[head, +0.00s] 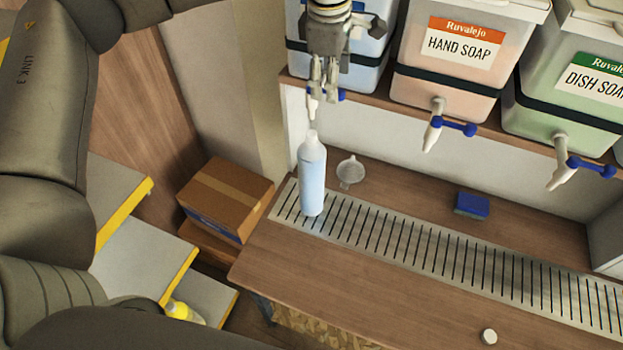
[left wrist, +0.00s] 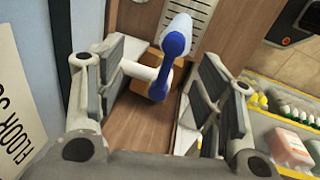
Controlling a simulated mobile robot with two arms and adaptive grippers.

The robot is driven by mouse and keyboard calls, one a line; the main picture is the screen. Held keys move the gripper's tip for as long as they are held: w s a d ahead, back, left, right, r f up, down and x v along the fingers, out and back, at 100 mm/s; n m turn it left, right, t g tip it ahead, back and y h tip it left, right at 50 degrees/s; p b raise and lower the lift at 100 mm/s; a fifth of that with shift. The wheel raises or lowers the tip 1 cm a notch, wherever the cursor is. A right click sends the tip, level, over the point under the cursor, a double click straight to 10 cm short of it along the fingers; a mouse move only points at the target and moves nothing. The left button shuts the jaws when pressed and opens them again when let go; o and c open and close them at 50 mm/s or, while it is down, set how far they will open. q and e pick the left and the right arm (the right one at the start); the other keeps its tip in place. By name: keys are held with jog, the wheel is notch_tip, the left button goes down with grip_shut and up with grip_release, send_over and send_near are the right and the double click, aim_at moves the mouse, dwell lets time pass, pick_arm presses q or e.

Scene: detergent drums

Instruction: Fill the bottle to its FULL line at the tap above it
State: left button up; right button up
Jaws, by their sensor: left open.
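The bottle (head: 312,178), pale blue with a whitish top, stands upright on the slotted drip grate (head: 430,250) under the tap (head: 313,106) of the blue drum (head: 361,70). I cannot make out its FULL line or a clear liquid level. My left gripper (head: 323,84) is at this tap, its fingers pointing down and hiding part of it. In the left wrist view the fingers are open (left wrist: 158,92), with the tap's blue lever (left wrist: 163,78) between them and a gap on the lever's right. Whether a finger touches the tap is unclear. My right gripper is not in view.
The hand soap drum (head: 447,60) and dish soap drum (head: 575,85) stand right on the shelf, taps jutting forward. A small clear funnel-like item (head: 350,171) lies beside the bottle. A blue sponge (head: 471,206) and white cap (head: 489,337) are further right. A cardboard box (head: 225,198) is left.

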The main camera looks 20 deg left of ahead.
pick_arm(q)
jog(key=shift+s+r+p, duration=0.15)
jog(key=shift+r+p, duration=0.2)
jog(key=shift+r, duration=0.5)
jog(key=shift+s+r+p, duration=0.1)
jog(key=shift+r+p, duration=0.2)
jog(key=shift+r, duration=0.55)
notch_tip(320, 180, up, 12)
jog(key=s, duration=0.2)
jog(key=shift+s, duration=0.2)
jog(key=shift+f, duration=0.15)
